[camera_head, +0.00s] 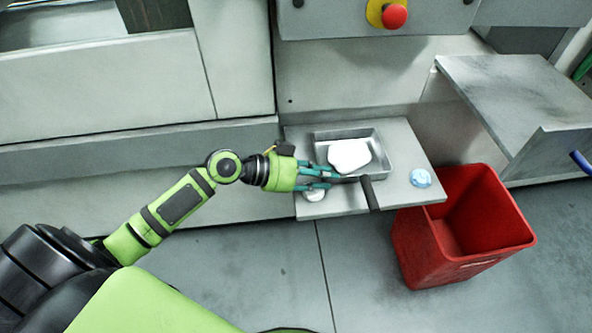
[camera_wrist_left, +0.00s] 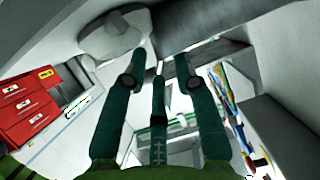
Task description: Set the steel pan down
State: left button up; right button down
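The steel pan (camera_head: 384,160) is a shallow rectangular metal tray on the grey shelf (camera_head: 410,150) in the head view. A white lump (camera_head: 349,156) lies in it. A black handle (camera_head: 370,194) sticks out at its front edge. My left gripper (camera_head: 331,178) is at the pan's front left corner, its teal fingers spread apart. Whether they touch the pan is hard to tell. In the left wrist view the fingers (camera_wrist_left: 160,70) stand apart with nothing clearly between them. A pale rounded shape (camera_wrist_left: 115,36) shows beyond their tips. My right gripper is not in view.
A small white piece (camera_head: 314,195) lies on the shelf below my left fingers. A bluish-white piece (camera_head: 421,178) lies near the shelf's right end. A red bin (camera_head: 455,240) stands on the floor beside it. A red emergency button (camera_head: 394,16) is above.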

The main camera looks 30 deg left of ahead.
pick_arm(q)
jog(key=v, duration=1)
jog(key=s+a+f+n+g+y, duration=0.1)
jog(key=a+f+n+y, duration=0.2)
jog(key=f, duration=0.9)
jog(key=s+a+f+n+y, duration=0.2)
jog(key=a+f+n+y, duration=0.15)
jog(key=f, duration=0.85)
jog(key=s+d+f+n+g+y, duration=0.1)
jog(key=s+d+f+g+y, duration=0.1)
jog(key=s+d+f, duration=0.2)
jog(key=s+d+f+g+y, duration=0.2)
jog(key=s+d+f, duration=0.3)
jog(key=s+f, duration=0.5)
notch_tip(320, 180, down, 5)
jog(key=shift+s+d+r+n, duration=0.1)
jog(key=shift+s+d+n, duration=0.15)
jog(key=shift+n, duration=0.1)
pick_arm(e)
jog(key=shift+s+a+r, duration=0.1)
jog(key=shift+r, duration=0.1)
pick_arm(q)
jog(key=shift+a, duration=0.1)
